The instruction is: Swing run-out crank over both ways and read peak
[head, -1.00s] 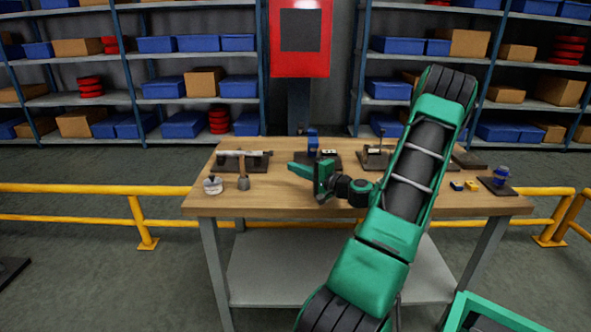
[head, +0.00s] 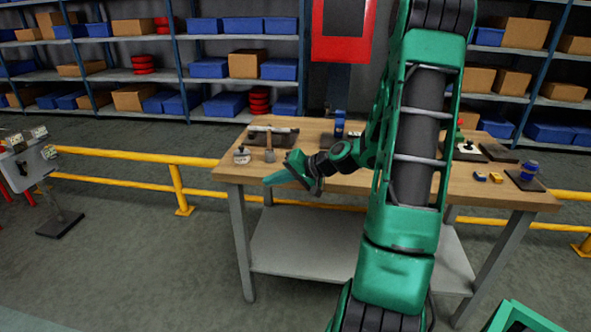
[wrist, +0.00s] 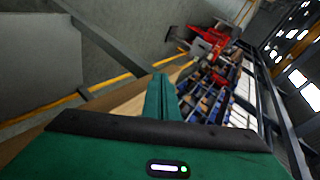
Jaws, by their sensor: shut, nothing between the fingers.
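My gripper (head: 274,180) is shut and empty, pointing left in front of the workbench's left front edge. In the wrist view its green fingers (wrist: 160,98) lie together with nothing between them. On the bench's left back, a silver shaft (head: 273,134) lies across a dark base. A brown-handled tool (head: 269,150) stands before it, and a small round grey piece (head: 242,155) sits to the left. My gripper is apart from all of these. I cannot tell which bench part is the run-out crank. No peak reading can be made out.
The wooden workbench (head: 232,173) has a blue-topped fixture (head: 340,122) at the back. Small yellow pieces (head: 495,178) and a blue item (head: 529,170) lie right. A stand with gauges (head: 30,160) is far left. A yellow rail (head: 130,155) runs behind; open floor lies left.

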